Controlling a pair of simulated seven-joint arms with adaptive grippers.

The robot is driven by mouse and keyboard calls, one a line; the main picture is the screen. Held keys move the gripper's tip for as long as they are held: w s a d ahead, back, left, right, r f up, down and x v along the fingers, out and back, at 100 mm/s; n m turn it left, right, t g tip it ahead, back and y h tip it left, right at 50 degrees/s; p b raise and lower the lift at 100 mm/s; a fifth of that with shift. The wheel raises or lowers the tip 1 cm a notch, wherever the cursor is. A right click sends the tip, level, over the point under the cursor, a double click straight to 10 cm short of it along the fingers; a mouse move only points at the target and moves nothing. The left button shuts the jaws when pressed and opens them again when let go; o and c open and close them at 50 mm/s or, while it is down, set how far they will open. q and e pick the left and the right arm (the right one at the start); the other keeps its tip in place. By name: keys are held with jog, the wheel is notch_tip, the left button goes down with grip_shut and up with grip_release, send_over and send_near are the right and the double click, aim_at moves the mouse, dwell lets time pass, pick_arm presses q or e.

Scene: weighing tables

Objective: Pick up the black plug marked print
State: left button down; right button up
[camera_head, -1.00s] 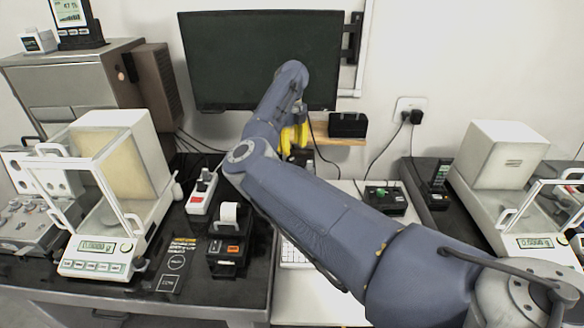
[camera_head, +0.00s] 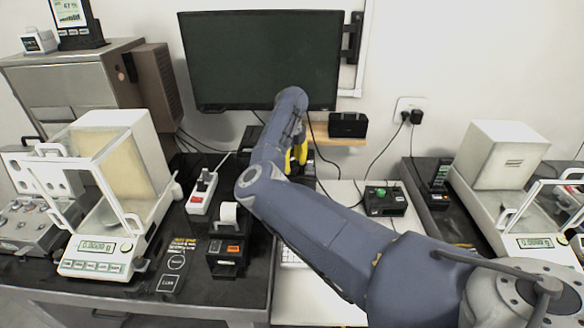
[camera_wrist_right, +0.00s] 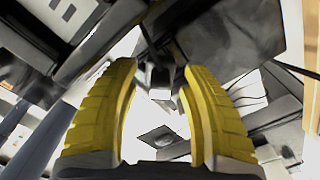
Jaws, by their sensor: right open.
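A black plug (camera_head: 205,178) stands upright in the white power strip (camera_head: 199,201) with a red switch, left of centre in the head view. Its marking is too small to read. Another black plug (camera_head: 416,117) sits in the wall socket at the right. My right gripper (camera_head: 298,156) has yellow fingers, partly hidden behind my own arm, below the monitor and right of the power strip, apart from both plugs. In the right wrist view the fingers (camera_wrist_right: 160,67) are spread, with dark blurred shapes beyond them. I cannot tell a plug there. My left gripper is not in view.
A small black label printer (camera_head: 228,250) stands in front of the strip. A glass-sided balance (camera_head: 94,245) is at the left and another balance (camera_head: 537,242) at the right. The monitor (camera_head: 262,60) stands behind my gripper. Cables run along the wall.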

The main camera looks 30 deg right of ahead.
jog(key=shift+o, duration=0.3)
grip_shut()
jog(key=shift+r, duration=0.15)
